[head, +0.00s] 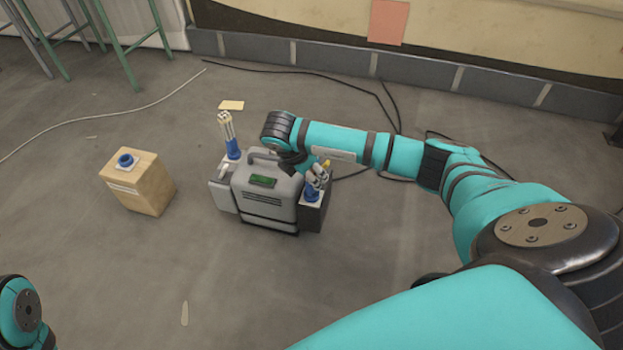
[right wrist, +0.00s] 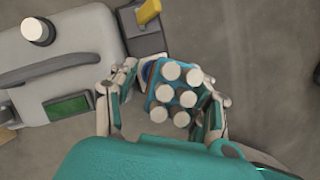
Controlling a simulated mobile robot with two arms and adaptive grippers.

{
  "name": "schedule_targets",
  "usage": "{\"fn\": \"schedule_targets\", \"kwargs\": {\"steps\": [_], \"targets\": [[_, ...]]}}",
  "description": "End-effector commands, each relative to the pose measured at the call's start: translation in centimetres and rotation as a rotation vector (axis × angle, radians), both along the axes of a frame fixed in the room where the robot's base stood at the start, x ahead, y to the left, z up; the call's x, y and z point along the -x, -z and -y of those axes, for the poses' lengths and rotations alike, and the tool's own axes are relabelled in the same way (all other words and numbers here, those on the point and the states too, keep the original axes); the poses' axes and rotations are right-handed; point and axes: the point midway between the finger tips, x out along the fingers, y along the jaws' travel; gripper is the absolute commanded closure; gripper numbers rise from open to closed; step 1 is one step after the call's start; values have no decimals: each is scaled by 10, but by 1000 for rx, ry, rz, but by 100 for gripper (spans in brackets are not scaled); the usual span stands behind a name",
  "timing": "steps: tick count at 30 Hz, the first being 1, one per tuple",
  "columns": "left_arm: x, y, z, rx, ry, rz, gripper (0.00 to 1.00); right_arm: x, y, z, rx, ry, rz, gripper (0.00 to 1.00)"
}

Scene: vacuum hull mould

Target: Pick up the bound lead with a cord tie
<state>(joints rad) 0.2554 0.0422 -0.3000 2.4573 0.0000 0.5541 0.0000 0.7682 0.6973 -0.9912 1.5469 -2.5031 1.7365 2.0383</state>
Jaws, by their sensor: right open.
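My right gripper (head: 317,176) is low over the right side of a grey machine. In the right wrist view the gripper (right wrist: 165,96) is open, with fingers on both sides of a bundle of several white round ends (right wrist: 171,72) in a blue holder or band (right wrist: 157,91). I cannot tell if the fingers touch it. The blue part (head: 312,196) also shows in the head view on a dark box. A similar bundle of pale rods (head: 226,127) with a blue base stands upright at the machine's left. No lead or tie is clearly recognisable. My left gripper is out of view.
The grey machine (head: 265,195) has a handle and a green panel; its top shows in the right wrist view (right wrist: 75,50). A cardboard box (head: 138,185) with a blue ring stands to the left. Cables (head: 355,88) lie behind.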

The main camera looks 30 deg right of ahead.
Motion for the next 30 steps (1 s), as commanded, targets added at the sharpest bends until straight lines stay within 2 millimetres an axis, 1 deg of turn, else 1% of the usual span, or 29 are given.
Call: {"fn": "schedule_targets", "kwargs": {"steps": [1, 2, 9, 10, 18, 21, 30], "targets": [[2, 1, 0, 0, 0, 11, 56, 0, 6, 2, 0, 0, 0, 52], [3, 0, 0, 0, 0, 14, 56, -1, 7, 2, 0, 0, 1, 52], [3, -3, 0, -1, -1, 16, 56, -1, 7, 3, 0, -1, 2, 52], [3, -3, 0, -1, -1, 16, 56, -1, 7, 3, 0, -1, 2, 53], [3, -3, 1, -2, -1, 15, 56, -1, 6, 3, 0, 0, 1, 89], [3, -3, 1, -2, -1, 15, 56, -1, 6, 3, 0, 0, 1, 100], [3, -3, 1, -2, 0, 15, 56, -1, 6, 3, 0, 0, 2, 100]]}}
